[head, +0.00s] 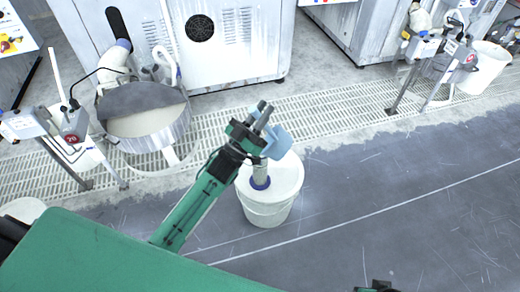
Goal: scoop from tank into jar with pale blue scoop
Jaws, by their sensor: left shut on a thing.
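My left gripper (262,118) is shut on the pale blue scoop (277,143) and holds it over a white bucket-like jar (267,215). The scoop is tilted, and the gripper hides part of it. Just under the scoop, a short pale grey column with a dark blue ring (261,184) shows at the jar's top; I cannot tell what it is. The round metal tank (168,138) at the left holds a beige liquid (150,122). A dark tip of what looks like my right gripper (377,286) shows at the bottom edge; its jaws cannot be made out.
White machine cabinets (225,45) stand along the back. A slatted floor grating (325,108) runs in front of them. Grey control boxes on posts (72,125) stand left of the tank. Another white bucket (487,68) is at the far right. The dark floor (410,190) right of the jar is clear.

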